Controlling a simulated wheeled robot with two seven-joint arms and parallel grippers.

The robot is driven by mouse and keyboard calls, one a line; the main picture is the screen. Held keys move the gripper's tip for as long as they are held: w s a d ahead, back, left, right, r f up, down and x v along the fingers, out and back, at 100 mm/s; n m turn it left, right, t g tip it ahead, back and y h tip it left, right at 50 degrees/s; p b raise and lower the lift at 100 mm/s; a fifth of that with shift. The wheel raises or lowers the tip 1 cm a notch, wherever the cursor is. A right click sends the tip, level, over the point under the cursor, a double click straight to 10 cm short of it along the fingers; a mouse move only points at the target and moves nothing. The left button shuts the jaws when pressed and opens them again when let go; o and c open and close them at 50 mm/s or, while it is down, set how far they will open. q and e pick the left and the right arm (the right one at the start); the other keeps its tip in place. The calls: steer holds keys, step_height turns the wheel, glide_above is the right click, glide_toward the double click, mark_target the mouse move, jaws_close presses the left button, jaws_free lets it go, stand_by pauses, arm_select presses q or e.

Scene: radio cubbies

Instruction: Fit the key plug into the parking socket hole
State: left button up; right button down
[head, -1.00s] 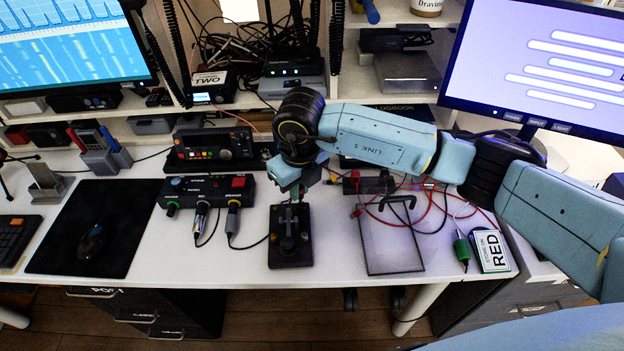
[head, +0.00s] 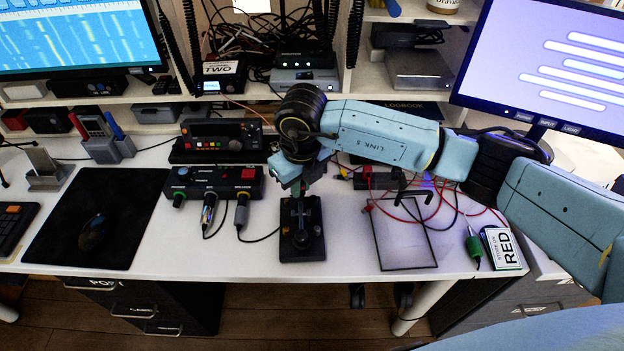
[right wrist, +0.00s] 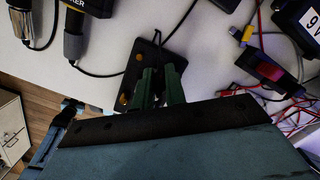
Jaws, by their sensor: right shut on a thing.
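My right gripper (head: 297,190) is over the back part of a black base with a knob (head: 302,240), which looks like a Morse key. In the right wrist view its green fingers (right wrist: 160,88) are close together above that base. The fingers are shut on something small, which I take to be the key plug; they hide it. The control box (head: 212,180) is left of the gripper, with a green-ringed fitting (head: 179,197) and two cabled plugs, MIC (head: 208,208) and SPEAKER (head: 242,208). I cannot make out the parking socket hole. My left gripper is not in view.
A thin framed panel (head: 404,266) and red wires (head: 400,208) lie right of the black base. A green-handled tool (head: 473,247) and a RED card (head: 503,248) lie near the right edge. A mouse mat (head: 75,245) is at left. The table front-left of the base is clear.

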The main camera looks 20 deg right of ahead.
steer(key=shift+a+f, duration=0.3)
steer(key=shift+a, duration=0.45)
steer(key=shift+s+d+r, duration=0.15)
steer(key=shift+s+d, duration=0.05)
steer(key=shift+d, duration=0.8)
steer(key=shift+w+a+r, duration=0.1)
steer(key=shift+a, duration=0.3)
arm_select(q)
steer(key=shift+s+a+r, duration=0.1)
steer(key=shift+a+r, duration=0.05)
arm_select(e)
steer(key=shift+s+d+y, duration=0.15)
steer(key=shift+d, duration=0.65)
steer(key=shift+s+d+y, duration=0.15)
steer(key=shift+d, duration=0.6)
arm_select(q)
steer(key=shift+p, duration=0.3)
arm_select(e)
steer(key=shift+d, duration=0.15)
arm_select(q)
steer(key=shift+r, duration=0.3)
arm_select(e)
steer(key=shift+s+d+m+t, duration=0.2)
steer(key=shift+d+m+t, duration=0.1)
steer(key=shift+d+m, duration=0.35)
arm_select(q)
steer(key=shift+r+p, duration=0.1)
steer(key=shift+p, duration=0.2)
arm_select(e)
steer(key=shift+d, duration=0.15)
